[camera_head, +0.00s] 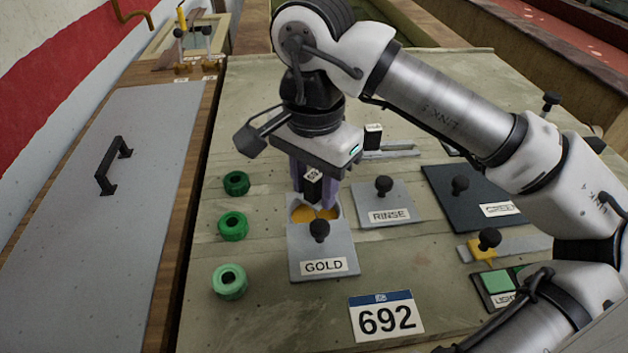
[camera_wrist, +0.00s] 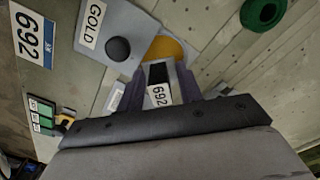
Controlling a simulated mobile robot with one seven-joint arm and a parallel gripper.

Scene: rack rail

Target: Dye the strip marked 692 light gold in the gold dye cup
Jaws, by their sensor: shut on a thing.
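My gripper (camera_head: 314,182) is over the gold dye cup and shut on the black top of a strip (camera_head: 312,189). In the wrist view the strip (camera_wrist: 160,95) carries a white tag reading 692. The grey lid labelled GOLD (camera_head: 305,268) lies toward the front of its cup, leaving orange-gold dye (camera_head: 302,215) showing at the back. The dye (camera_wrist: 166,48) also shows in the wrist view, just beyond the strip. The strip's lower end is hidden, so I cannot tell how deep it is in the dye.
The RINSE lid (camera_head: 367,216) and a dark lid (camera_head: 474,199) lie to the right. Several green rings, such as one (camera_head: 233,226), stand at left. A 692 placard (camera_head: 386,318) and a green colour card (camera_head: 502,286) are in front. A grey panel with a handle (camera_head: 114,163) is far left.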

